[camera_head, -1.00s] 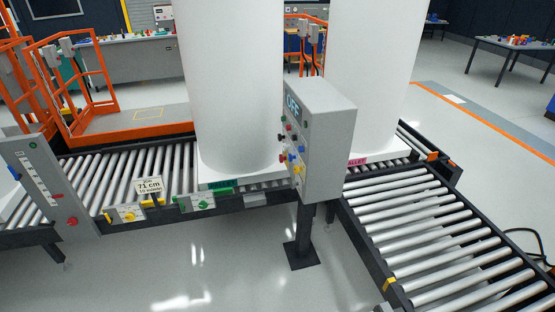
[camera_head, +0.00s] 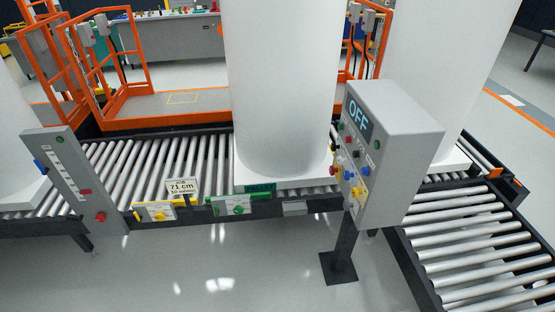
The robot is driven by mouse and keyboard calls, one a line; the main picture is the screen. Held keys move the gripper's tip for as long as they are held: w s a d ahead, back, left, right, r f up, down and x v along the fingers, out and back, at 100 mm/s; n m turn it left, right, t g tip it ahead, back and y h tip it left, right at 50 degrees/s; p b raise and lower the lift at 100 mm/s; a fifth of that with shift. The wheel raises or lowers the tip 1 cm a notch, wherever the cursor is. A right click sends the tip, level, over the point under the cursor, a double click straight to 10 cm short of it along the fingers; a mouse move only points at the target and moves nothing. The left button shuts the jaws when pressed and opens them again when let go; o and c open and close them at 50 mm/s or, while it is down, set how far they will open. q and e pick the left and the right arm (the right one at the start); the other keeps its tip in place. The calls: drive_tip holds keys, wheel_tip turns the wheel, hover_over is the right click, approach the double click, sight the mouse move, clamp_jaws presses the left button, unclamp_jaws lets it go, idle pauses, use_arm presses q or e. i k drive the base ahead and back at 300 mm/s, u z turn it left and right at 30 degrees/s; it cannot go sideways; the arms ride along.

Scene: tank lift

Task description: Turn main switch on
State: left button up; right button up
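A grey control box (camera_head: 392,150) stands on a dark post in front of the roller conveyor, right of the middle. Its left-facing panel has a display (camera_head: 356,115) reading "OFF". Below the display are several small buttons and knobs, red, green, black, blue and yellow. A yellow knob (camera_head: 359,192) sits low on the panel. Which control is the main switch is too small to tell. Neither of my grippers is in view.
The roller conveyor (camera_head: 110,165) crosses the view, with a branch (camera_head: 470,235) at the right. White tanks (camera_head: 283,90) stand on it. A grey panel (camera_head: 72,180) stands at the left. Orange railings (camera_head: 110,60) stand behind. The floor (camera_head: 220,270) in front is clear.

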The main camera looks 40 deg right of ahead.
sight(332, 170)
drive_tip(key=u, duration=0.2)
drive_tip(key=i, duration=1)
drive_tip(key=z, duration=0.6)
drive_tip(key=i, duration=0.9)
drive_tip(key=z, duration=1.05)
drive_tip(key=i, duration=0.2)
drive_tip(key=z, duration=0.2)
